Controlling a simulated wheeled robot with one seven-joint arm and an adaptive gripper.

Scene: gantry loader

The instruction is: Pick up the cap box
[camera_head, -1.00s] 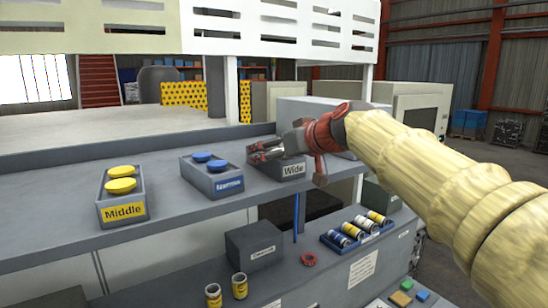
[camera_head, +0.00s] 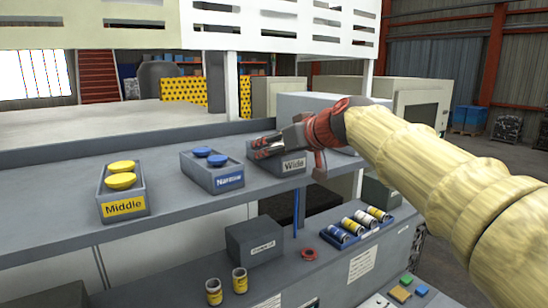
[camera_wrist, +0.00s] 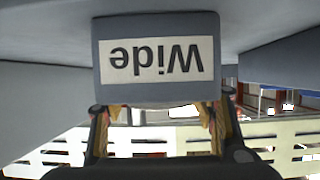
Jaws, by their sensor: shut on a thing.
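Three grey cap boxes stand in a row on the grey shelf (camera_head: 60,199). The Wide cap box (camera_head: 293,165) is at the right of the row. My gripper (camera_head: 266,147) reaches over it from the right and is shut on it. In the wrist view the Wide cap box (camera_wrist: 158,92) appears upside down, with my gripper's fingers (camera_wrist: 158,118) at its two sides. Its inside is mostly hidden by my gripper. I cannot tell whether its base touches the shelf. The Narrow cap box (camera_head: 228,181) holds blue caps, and the Middle cap box (camera_head: 124,208) holds yellow caps.
A white slatted panel (camera_head: 210,28) hangs above. A pale machine (camera_head: 425,105) stands behind my arm.

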